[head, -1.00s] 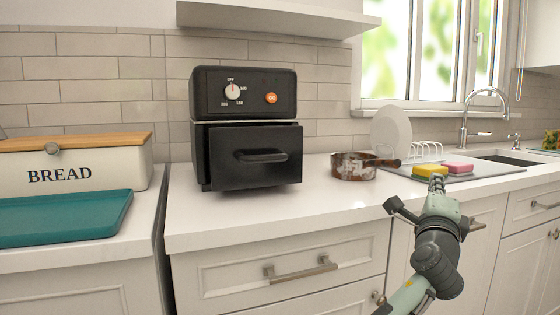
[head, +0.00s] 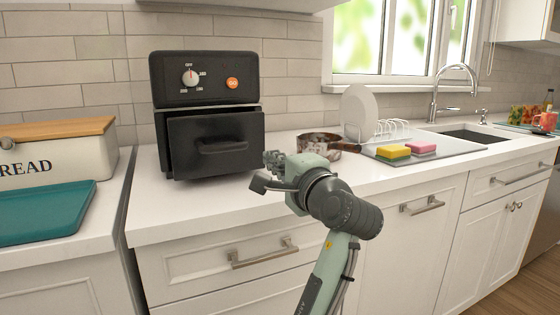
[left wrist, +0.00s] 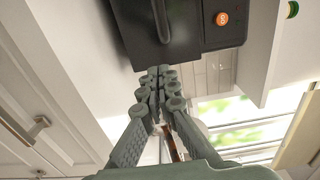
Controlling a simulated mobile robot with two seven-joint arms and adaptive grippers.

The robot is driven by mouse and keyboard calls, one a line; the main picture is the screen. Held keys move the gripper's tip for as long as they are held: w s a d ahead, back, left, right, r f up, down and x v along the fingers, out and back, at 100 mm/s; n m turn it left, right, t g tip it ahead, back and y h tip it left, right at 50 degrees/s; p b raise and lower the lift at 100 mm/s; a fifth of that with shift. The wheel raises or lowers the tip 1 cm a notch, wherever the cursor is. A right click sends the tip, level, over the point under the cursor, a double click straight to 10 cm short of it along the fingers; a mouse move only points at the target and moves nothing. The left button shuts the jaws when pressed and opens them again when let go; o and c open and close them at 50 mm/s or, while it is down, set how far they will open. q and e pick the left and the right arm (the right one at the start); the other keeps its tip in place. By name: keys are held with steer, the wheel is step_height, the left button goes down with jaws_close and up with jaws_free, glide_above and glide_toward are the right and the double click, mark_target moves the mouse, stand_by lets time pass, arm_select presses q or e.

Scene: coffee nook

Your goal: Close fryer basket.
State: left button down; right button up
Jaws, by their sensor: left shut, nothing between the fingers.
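The black air fryer (head: 205,80) stands on the white counter against the tiled wall. Its basket (head: 190,150) sticks out a little from the body, with a gap along the top of its front panel. The basket handle (head: 222,147) faces the room. My left gripper (head: 268,159) is just right of the basket front, shut and empty, with its fingers pointing left toward the fryer. In the left wrist view, the shut fingertips (left wrist: 160,73) are close below the basket front (left wrist: 130,35), and the handle (left wrist: 160,20) is further up. I cannot tell whether they touch it. My right gripper is not in view.
A brown pan (head: 318,142) stands behind my left gripper. Further right are a plate (head: 358,110), sponges (head: 393,152) on a drying mat and the sink. A teal tray (head: 45,210) and a bread box (head: 60,150) are at left. The counter before the fryer is clear.

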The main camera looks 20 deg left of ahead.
mark_target(253, 146)
arm_select(q)
steer(key=x, duration=0.7)
steer(key=shift+w+a+r+p, duration=0.1)
steer(key=shift+w+a+p, duration=0.2)
steer(key=shift+p, duration=0.1)
steer(key=shift+w+a, duration=0.3)
steer(key=shift+a, duration=0.05)
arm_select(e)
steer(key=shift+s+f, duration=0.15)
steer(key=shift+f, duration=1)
